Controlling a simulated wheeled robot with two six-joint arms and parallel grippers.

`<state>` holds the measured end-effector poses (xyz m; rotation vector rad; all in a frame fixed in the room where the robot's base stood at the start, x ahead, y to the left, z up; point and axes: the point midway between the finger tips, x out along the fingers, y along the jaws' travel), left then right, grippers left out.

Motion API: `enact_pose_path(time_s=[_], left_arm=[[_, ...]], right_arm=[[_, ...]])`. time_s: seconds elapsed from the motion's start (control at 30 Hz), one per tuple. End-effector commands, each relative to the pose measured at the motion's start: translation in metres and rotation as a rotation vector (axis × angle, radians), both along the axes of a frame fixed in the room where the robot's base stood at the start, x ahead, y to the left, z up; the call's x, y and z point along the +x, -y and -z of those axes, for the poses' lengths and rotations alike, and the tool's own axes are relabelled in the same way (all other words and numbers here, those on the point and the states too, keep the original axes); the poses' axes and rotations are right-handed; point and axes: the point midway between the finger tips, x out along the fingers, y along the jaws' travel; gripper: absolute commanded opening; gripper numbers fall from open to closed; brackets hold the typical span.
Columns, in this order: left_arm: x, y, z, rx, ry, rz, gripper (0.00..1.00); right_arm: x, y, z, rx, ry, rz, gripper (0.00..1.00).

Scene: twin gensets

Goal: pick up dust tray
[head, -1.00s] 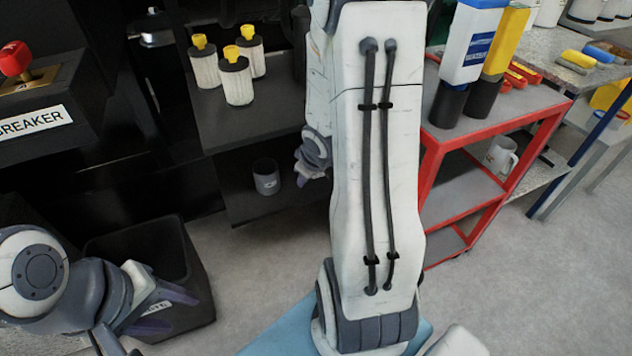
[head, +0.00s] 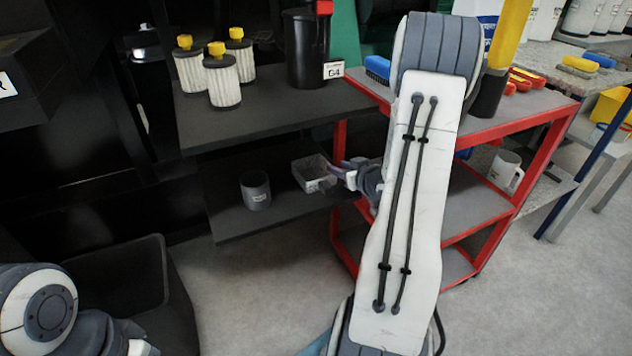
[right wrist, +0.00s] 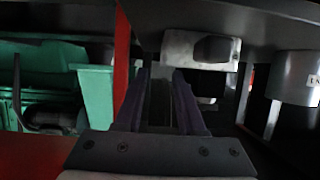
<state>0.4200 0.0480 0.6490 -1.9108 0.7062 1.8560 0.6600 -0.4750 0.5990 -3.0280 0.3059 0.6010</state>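The likely dust tray, a small pale grey open tray (head: 312,172), sits on the lower dark shelf in the head view, right of a grey mug. It also shows in the right wrist view (right wrist: 200,48), ahead of the fingertips and a little right of centre. My right gripper (head: 335,173) is open and empty just right of the tray, pointing left towards it; I cannot tell whether a fingertip touches it. The fingers stand apart in the right wrist view (right wrist: 165,76). Only the edge of my left gripper (head: 142,348) shows at the bottom left; its fingers are out of frame.
The grey mug (head: 256,190) stands left of the tray. The upper shelf (head: 270,118) overhangs, with several yellow-capped filters (head: 223,82) and a black canister (head: 306,50). The red cart (head: 520,140) is close on the right. A black bin (head: 135,290) stands at lower left.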

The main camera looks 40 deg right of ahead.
Motion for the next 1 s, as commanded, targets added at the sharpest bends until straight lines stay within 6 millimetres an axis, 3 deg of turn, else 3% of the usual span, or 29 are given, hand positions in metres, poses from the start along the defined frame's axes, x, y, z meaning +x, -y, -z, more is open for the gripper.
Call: enact_pose_path(time_s=[0.2, 0.3, 0.6, 0.63, 0.7, 0.73, 1.0], left_arm=[[0.0, 0.0, 0.022, 0.0, 0.0, -0.001, 0.5], [0.0, 0.0, 0.024, 0.0, 0.0, -0.001, 0.5], [0.0, 0.0, 0.024, 0.0, 0.0, -0.001, 0.5], [0.0, 0.0, 0.024, 0.0, 0.0, -0.001, 0.5], [0.0, 0.0, 0.024, -0.001, 0.001, -0.001, 0.5], [0.0, 0.0, 0.024, -0.001, 0.001, -0.001, 0.5], [0.0, 0.0, 0.024, -0.001, 0.001, -0.001, 0.5]], right_arm=[[0.028, 0.002, 0.022, -0.001, 0.001, -0.005, 0.39], [0.038, 0.005, 0.024, -0.001, 0.0, -0.003, 0.39], [0.043, 0.007, 0.023, 0.0, 0.0, 0.0, 0.39], [0.043, 0.007, 0.023, 0.0, 0.0, 0.0, 0.35], [0.043, 0.006, 0.023, 0.0, -0.001, 0.0, 0.08], [0.043, 0.006, 0.023, 0.0, 0.0, 0.0, 0.0], [0.043, 0.006, 0.024, 0.0, -0.001, 0.0, 0.0]])
